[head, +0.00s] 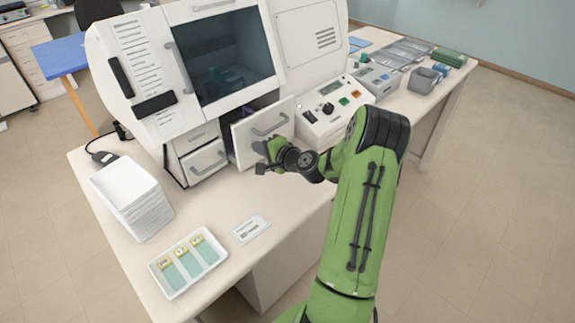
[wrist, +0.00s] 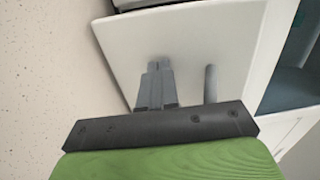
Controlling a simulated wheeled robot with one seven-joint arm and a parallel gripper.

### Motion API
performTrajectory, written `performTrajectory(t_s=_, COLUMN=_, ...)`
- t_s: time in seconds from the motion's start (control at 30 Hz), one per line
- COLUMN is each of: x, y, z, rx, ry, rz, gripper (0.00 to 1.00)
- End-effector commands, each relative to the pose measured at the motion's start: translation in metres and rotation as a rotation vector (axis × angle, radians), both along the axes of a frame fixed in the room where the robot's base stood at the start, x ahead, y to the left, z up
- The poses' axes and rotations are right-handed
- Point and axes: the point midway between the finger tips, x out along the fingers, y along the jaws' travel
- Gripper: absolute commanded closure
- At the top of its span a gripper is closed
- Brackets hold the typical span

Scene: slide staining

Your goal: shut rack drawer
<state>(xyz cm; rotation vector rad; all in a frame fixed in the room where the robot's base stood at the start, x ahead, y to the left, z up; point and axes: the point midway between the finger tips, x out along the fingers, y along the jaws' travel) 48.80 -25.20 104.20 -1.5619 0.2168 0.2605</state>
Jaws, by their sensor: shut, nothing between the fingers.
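The rack drawer (head: 245,130) is pulled out from the white staining machine (head: 140,60). Its white front stands forward of the body, with a dark gap along its left side. A grey bar handle (head: 270,127) is on that front. My gripper (head: 262,152) is at the lower part of the front. In the wrist view my gripper (wrist: 159,70) has its fingers together with nothing between them. Their tips point at the white drawer front (wrist: 200,40), beside the handle (wrist: 210,85), not around it. I cannot tell whether the tips touch the panel.
A shut lower drawer (head: 205,160) is to the left. A control box (head: 325,112) is close on the right. The bench in front of the drawer is mostly clear.

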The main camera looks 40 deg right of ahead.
Motion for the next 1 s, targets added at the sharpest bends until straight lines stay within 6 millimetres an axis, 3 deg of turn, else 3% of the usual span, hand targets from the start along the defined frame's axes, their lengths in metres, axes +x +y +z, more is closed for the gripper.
performTrajectory(t_s=0.43, x=0.045, y=0.002, z=0.0, rx=0.0, ry=0.001, rz=0.001, gripper=1.0)
performTrajectory(t_s=1.0, x=0.055, y=0.002, z=0.001, rx=-0.001, ry=-0.004, rz=0.0, gripper=1.0)
